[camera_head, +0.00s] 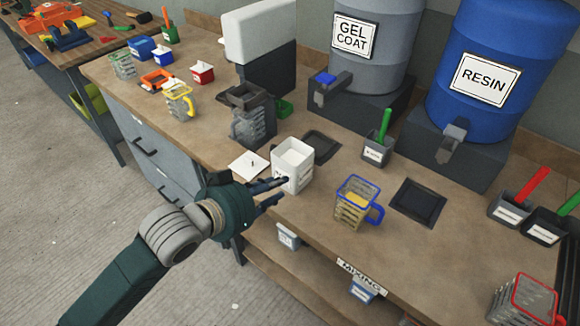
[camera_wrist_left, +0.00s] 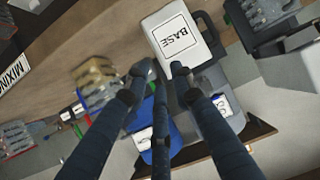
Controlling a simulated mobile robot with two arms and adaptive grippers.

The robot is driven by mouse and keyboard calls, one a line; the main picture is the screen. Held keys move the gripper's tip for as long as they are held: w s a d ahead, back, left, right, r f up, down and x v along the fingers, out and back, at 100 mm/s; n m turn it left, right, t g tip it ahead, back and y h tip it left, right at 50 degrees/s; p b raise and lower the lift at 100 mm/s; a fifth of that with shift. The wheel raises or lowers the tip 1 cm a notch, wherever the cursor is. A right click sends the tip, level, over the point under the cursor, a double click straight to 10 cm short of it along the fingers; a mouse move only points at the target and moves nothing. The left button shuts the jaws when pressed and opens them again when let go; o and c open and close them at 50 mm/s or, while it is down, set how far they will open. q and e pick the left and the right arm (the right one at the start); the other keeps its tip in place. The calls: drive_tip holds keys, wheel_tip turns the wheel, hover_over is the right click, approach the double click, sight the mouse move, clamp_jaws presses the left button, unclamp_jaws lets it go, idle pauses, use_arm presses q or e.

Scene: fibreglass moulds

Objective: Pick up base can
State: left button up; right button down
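The base can (camera_head: 293,165) is a white, squarish, open-topped container standing upright on the brown workbench, with its front label partly hidden by my fingers. In the left wrist view the white can (camera_wrist_left: 168,22) shows its label "BASE" facing my gripper. My left gripper (camera_head: 273,191) is at the can's lower front left, with its dark fingers spread apart. In the left wrist view the fingers of my left gripper (camera_wrist_left: 172,72) point at the can, and a fingertip overlaps its edge. I cannot tell whether they touch it. My right gripper is not in view.
A mixing pitcher with blue rim (camera_head: 354,203) stands right of the can. A white paper (camera_head: 248,166) lies to its left. Gel coat (camera_head: 370,45) and resin (camera_head: 490,65) drums stand at the back. A shelf with small containers lies below.

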sight(306, 159)
use_arm(q)
drive_tip(key=shift+m+h, duration=0.3)
drive_tip(key=shift+h, duration=0.2)
drive_tip(key=w+d, duration=0.2)
drive_tip(key=w, duration=0.1)
drive_tip(key=w+d+p, duration=0.1)
drive_tip(key=w+d, duration=0.1)
drive_tip(key=w, duration=0.1)
drive_tip(key=w+d+p, duration=0.1)
drive_tip(key=w+d, duration=0.2)
drive_tip(key=shift+w+f, duration=0.1)
drive_tip(key=shift+w, duration=0.25)
drive_tip(key=shift+w+d+f, duration=0.1)
drive_tip(key=shift+w+f, duration=0.05)
drive_tip(key=shift+f, duration=0.05)
clamp_jaws()
drive_tip(key=shift+w+r, duration=0.1)
drive_tip(key=shift+r, duration=0.2)
